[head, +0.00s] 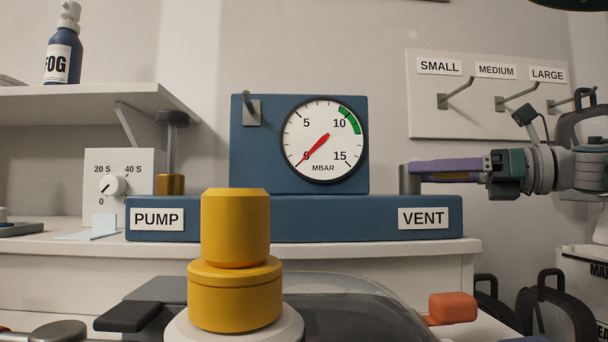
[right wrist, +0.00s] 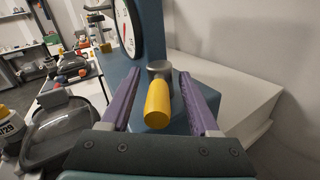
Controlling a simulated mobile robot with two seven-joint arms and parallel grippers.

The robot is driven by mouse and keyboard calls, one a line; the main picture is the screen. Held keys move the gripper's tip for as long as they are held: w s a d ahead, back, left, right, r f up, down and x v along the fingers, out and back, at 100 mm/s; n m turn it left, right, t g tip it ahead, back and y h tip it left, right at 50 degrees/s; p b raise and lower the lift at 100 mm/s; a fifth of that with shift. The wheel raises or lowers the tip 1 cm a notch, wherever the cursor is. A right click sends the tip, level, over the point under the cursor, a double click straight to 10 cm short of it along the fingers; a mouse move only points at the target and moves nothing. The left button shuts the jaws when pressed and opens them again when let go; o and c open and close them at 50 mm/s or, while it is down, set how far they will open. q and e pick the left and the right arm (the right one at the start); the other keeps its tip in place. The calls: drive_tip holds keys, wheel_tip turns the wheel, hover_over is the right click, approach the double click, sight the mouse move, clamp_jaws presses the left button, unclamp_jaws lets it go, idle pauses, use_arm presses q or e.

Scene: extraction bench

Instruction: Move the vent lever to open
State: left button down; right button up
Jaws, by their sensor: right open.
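The vent lever has a yellow handle (right wrist: 157,104) and a grey pivot (right wrist: 159,69), seen in the right wrist view. In the head view the grey pivot (head: 409,180) stands at the right end of the blue housing (head: 330,218), above the VENT label (head: 423,218). My right gripper (head: 418,168) is level with the lever there and hides its handle. Its purple fingers (right wrist: 156,82) are open, one on each side of the yellow handle, with visible gaps. The gauge (head: 325,140) needle points at 0. My left gripper is not in view.
A large yellow cylinder (head: 235,260) stands in the foreground before the housing. A dark plunger (head: 171,140) rises near the PUMP label (head: 157,218). A timer box (head: 118,175) stands at left. Hooks with size labels are on the wall board (head: 430,115) at right.

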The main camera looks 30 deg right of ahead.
drive_tip(key=b+v, duration=0.2)
drive_tip(key=v, duration=0.7)
drive_tip(key=shift+s+d, duration=0.1)
drive_tip(key=shift+s, duration=0.1)
idle(0.4)
